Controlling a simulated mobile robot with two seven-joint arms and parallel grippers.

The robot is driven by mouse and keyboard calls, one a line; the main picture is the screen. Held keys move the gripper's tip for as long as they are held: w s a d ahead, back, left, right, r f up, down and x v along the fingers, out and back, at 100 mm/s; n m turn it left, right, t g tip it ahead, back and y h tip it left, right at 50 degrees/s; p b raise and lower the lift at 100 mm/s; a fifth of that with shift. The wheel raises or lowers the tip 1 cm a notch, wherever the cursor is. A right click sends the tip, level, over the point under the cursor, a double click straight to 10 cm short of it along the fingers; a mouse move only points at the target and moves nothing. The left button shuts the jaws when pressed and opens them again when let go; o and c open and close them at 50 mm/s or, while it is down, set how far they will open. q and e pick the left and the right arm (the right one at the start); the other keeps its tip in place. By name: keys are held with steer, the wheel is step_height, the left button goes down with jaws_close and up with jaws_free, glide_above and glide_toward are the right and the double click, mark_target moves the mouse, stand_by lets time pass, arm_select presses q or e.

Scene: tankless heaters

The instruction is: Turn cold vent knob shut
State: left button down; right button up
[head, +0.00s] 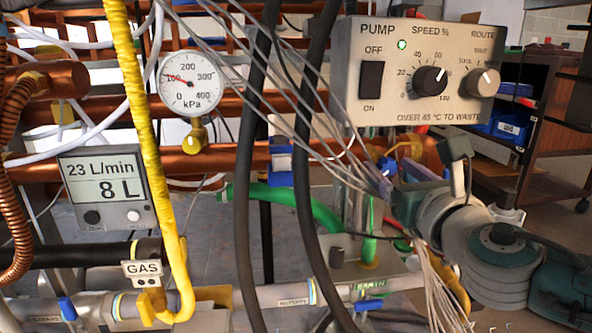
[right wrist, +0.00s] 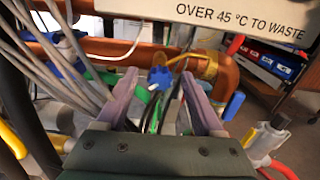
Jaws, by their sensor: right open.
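My right gripper (head: 386,184) reaches in from the right below the pump box; its grey-purple fingers are partly hidden by pale cables. In the right wrist view, its fingers (right wrist: 159,80) are open and apart. A small blue knob (right wrist: 160,77) shows in the gap between the fingertips, apparently beyond them. It carries no label I can read, so I cannot tell for sure that it is the cold vent knob. In the head view a bit of blue (head: 388,165) shows just behind the gripper. Contact cannot be made out. My left gripper is not in view.
The pump box (head: 425,75) hangs just above my right gripper. Pale cables (head: 300,110) and black hoses (head: 250,170) cross in front of copper pipes. A pressure gauge (head: 189,82), a flow display (head: 105,185) and a yellow gas pipe (head: 135,90) stand at left.

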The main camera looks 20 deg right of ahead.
steer(key=shift+w+d, duration=0.2)
steer(key=shift+w, duration=0.5)
jaws_close()
